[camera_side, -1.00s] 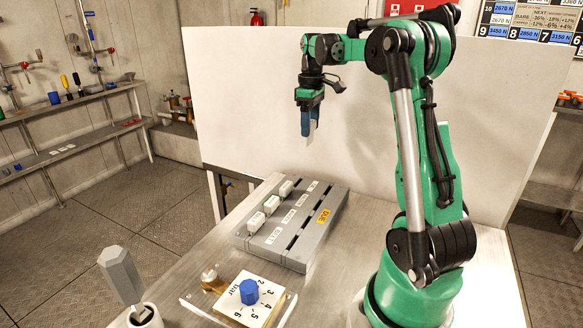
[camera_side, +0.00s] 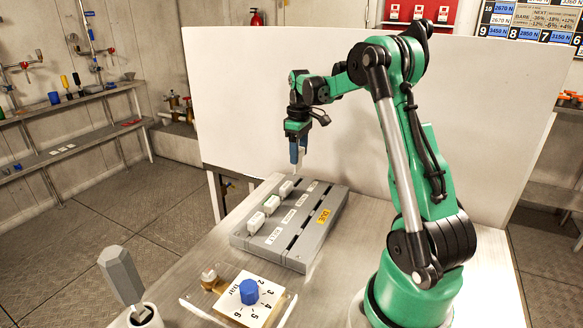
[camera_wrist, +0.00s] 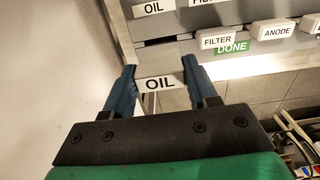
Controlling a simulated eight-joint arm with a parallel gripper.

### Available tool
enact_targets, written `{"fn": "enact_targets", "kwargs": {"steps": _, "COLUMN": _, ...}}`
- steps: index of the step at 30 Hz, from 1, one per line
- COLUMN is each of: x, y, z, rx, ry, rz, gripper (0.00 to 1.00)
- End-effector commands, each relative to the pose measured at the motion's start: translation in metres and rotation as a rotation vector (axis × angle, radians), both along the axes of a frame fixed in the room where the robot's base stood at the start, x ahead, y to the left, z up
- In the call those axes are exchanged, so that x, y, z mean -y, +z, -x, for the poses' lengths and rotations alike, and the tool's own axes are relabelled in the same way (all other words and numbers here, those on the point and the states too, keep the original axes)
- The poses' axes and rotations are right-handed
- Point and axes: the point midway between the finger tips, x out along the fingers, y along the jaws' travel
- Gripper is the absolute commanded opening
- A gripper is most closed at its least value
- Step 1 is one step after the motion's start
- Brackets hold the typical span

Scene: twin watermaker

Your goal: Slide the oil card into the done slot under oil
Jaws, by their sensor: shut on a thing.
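My gripper (camera_side: 298,160) is shut on the white oil card, above the far end of the grey rack (camera_side: 318,238). In the wrist view the oil card (camera_wrist: 160,83), lettered OIL, sits between the blue fingertips of my gripper (camera_wrist: 158,76). The rack also shows in the wrist view (camera_wrist: 190,24), with an OIL label (camera_wrist: 153,8) at its top left. Below that label is a dark, empty stretch of slot (camera_wrist: 158,41), the done slot under oil. The card appears clear of the rack, though the exact gap is hard to judge.
The filter card (camera_wrist: 216,40) and anode card (camera_wrist: 274,30) stand in the done row, beside the green DONE label (camera_wrist: 231,47). A yellow DUE label (camera_side: 323,216) marks the other side. A blue-knobbed dial (camera_side: 249,291) stands in front; a white panel (camera_side: 245,100) stands behind.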

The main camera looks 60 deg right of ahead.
Motion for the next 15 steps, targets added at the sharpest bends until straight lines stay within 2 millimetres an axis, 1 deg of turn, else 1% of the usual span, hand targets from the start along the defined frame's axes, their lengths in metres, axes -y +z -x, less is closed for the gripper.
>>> {"fn": "enact_targets", "kwargs": {"steps": 3, "x": 0.000, "y": -0.011, "z": 0.000, "rx": 0.000, "ry": 0.000, "rz": 0.000, "gripper": 0.10}}
{"fn": "enact_targets", "kwargs": {"steps": 6, "x": 0.000, "y": -0.017, "z": 0.000, "rx": 0.000, "ry": 0.000, "rz": 0.000, "gripper": 0.10}}
{"fn": "enact_targets", "kwargs": {"steps": 15, "x": 0.000, "y": -0.024, "z": 0.000, "rx": 0.000, "ry": 0.000, "rz": 0.000, "gripper": 0.10}}
